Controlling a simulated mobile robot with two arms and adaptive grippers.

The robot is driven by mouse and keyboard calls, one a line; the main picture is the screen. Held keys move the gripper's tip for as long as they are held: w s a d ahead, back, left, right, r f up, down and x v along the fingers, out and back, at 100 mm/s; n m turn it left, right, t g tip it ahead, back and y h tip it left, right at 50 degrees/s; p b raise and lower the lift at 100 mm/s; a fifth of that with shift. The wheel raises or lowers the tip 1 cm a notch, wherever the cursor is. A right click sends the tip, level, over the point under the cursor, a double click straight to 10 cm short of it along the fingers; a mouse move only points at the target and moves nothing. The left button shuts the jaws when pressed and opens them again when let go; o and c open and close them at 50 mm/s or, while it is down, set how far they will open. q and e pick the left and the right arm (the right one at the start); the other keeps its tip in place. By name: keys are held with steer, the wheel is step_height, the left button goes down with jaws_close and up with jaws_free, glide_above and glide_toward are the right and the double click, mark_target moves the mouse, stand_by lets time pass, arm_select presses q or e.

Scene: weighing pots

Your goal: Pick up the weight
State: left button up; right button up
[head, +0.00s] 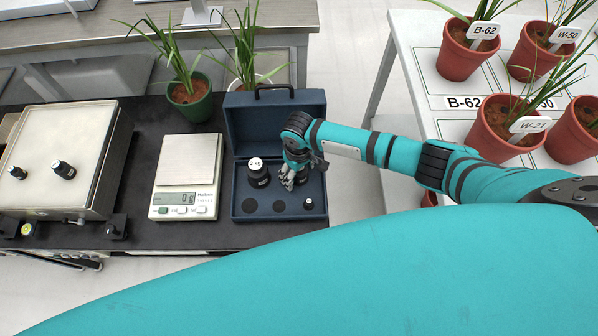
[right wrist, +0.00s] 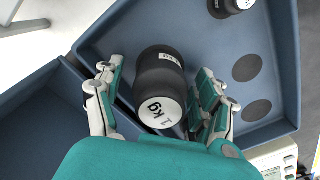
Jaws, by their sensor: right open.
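A black weight labelled 1 kg (right wrist: 160,85) stands in the open blue case, between the two spread fingers of my right gripper (right wrist: 158,100) in the right wrist view. A gap shows on both sides of it. In the head view my right gripper (head: 289,181) is over the right half of the case and mostly hides this weight. A larger black weight labelled 2 kg (head: 258,174) stands just left of the gripper. A small weight (head: 308,203) sits in the front right of the case; it also shows in the right wrist view (right wrist: 232,5). My left gripper is not in view.
The blue case (head: 235,204) has its lid raised behind and two empty dark round spots in front. A scale (head: 189,160) reading 0 g stands left of it. Potted plants (head: 190,97) stand behind. A white table (head: 427,70) with more pots is at right.

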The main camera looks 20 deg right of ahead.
jaws_close()
steer(key=shift+w+r, duration=0.1)
stand_by(0.5)
steer(key=shift+r, duration=0.15)
